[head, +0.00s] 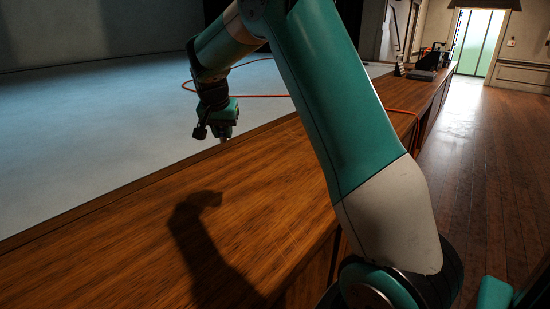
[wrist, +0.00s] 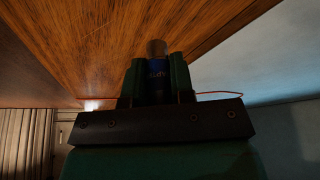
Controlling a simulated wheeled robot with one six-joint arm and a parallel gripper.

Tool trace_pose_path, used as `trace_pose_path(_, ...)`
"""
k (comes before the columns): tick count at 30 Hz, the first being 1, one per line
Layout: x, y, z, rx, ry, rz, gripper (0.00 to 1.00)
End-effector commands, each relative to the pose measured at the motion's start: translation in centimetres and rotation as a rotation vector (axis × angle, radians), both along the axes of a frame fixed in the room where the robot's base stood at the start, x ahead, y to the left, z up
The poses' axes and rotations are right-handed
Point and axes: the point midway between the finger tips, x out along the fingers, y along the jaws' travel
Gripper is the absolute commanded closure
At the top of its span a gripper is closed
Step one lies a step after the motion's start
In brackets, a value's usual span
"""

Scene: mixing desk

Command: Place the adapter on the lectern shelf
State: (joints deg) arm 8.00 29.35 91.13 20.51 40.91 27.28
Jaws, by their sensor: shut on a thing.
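My gripper (head: 224,134) hangs over the far edge of the wooden desk, fingers pointing down. In the wrist view, my gripper (wrist: 158,78) is shut on the adapter (wrist: 157,68), a small dark blue cylinder with a lighter brownish end sticking out past the green fingers. I cannot make out a lectern shelf in either view.
The wooden desk (head: 130,230) has a wide bare top in front, with my arm's shadow on it. An orange cable (head: 262,96) runs behind the arm. Dark equipment (head: 430,62) stands at the desk's far end. Wooden floor (head: 480,150) is clear to the right.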

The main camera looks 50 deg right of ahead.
Motion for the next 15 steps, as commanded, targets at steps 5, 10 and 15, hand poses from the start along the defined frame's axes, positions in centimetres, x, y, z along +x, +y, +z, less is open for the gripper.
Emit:
trace_pose_path(5,0.1,0.1,-1.7,0.003,0.004,-0.004,1.00)
trace_pose_path(10,0.0,0.3,-6.5,0.003,0.007,-0.002,1.00)
trace_pose_path(15,0.0,0.2,-11.2,0.003,0.005,-0.003,1.00)
